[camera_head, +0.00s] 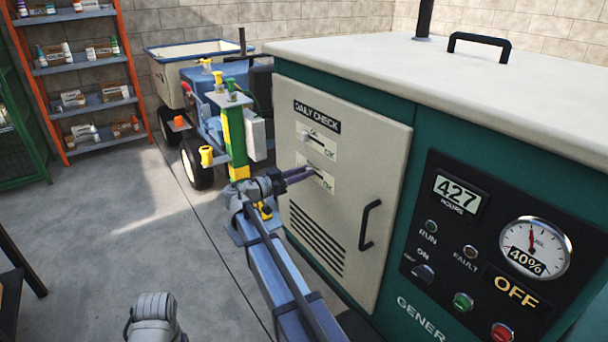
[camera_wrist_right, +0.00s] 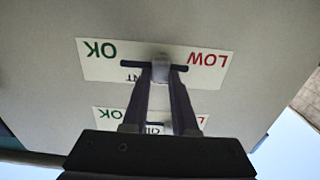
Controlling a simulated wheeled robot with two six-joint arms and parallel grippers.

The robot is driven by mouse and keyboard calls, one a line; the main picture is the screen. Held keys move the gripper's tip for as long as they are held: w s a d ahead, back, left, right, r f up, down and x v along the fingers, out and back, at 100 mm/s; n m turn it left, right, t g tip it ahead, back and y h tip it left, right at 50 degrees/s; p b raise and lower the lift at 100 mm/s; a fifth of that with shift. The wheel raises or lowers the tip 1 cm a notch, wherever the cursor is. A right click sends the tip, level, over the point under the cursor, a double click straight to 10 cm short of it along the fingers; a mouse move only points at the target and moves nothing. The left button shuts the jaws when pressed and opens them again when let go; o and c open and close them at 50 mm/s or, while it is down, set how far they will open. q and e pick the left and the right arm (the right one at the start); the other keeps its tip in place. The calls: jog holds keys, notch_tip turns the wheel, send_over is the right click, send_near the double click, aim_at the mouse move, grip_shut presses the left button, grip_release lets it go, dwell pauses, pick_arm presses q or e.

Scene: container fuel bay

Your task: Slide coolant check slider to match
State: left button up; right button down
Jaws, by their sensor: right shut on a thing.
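The coolant slider is the lower of two sliders on the grey cabinet door (camera_head: 365,150). Its white label (camera_wrist_right: 100,62) in the upside-down right wrist view reads OK at the left and LOW at the right. The small grey slider knob (camera_wrist_right: 160,65) sits near the middle of its dark slot, between the two words. My right gripper (camera_head: 310,172) is shut on this knob, one finger on each side; its fingertips also show in the right wrist view (camera_wrist_right: 161,70). In the head view the fingers hide most of the coolant knob. My left gripper is not visible.
A door handle (camera_head: 369,224) stands right of the vents. A blue cart (camera_head: 207,105) is left of the cabinet. The floor (camera_head: 110,215) at left is mostly clear.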

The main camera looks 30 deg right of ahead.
jog(key=w, duration=0.3)
jog(key=shift+w+a, duration=0.1)
jog(key=shift+a, duration=0.05)
jog(key=c, duration=0.7)
grip_release()
jog(key=shift+s+a, duration=0.15)
jog(key=shift+a, duration=1.8)
jog(key=shift+s+a, duration=0.15)
jog(key=shift+a, duration=1.8)
jog(key=s+a+n+y+p, duration=0.5)
jog(key=s+a+n+p, duration=0.1)
jog(key=s+a, duration=0.3)
jog(key=s+a+f+n+g+y+p, duration=0.1)
jog(key=s+a+n+y+p, duration=0.5)
jog(key=s+a, duration=0.4)
jog(key=s+a+n+y+p, duration=0.5)
jog(key=s+a+n+p, duration=0.3)
jog(key=s, duration=0.3)
jog(key=shift+s+a+f+n+y, duration=0.15)
jog(key=shift+s+a+n+y, duration=0.1)
jog(key=shift+a, duration=0.2)
jog(key=shift+s+a+f+n+y, duration=0.15)
jog(key=shift+a+n, duration=0.1)
jog(key=shift+a, duration=0.2)
